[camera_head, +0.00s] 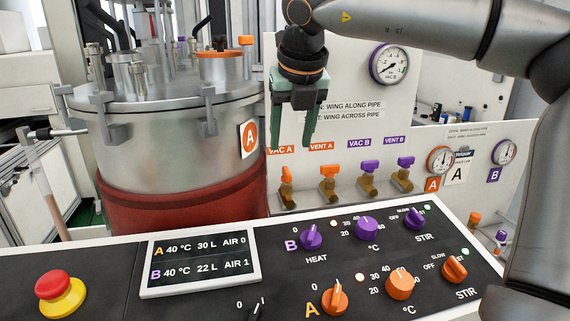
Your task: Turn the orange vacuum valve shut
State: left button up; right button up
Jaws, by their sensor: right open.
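The orange vacuum valve (286,176) under the VAC A label sits on a brass fitting at the left end of the valve row. Its wing looks narrow and upright, along the pipe, unlike its neighbours. My right gripper (293,143) points down above it, fingers apart and empty, a short way from the wing. The gripper covers the start of the printed lines "wing along pipe" and "wing across pipe" on the white panel (345,75). My left gripper is not in view.
The orange VENT A valve (329,170) stands close on the right, then purple VAC B (369,166) and VENT B (405,162). The steel vessel A (165,140) is close on the left. A control console (200,235) with knobs and an emergency stop (60,293) lies in front.

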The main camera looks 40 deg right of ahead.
aim_at(286, 169)
jog(key=x, duration=0.7)
jog(key=shift+w+d+f, duration=0.1)
jog(key=shift+w+f, duration=0.05)
jog(key=shift+f, duration=0.2)
jog(key=shift+c, duration=0.4)
grip_shut()
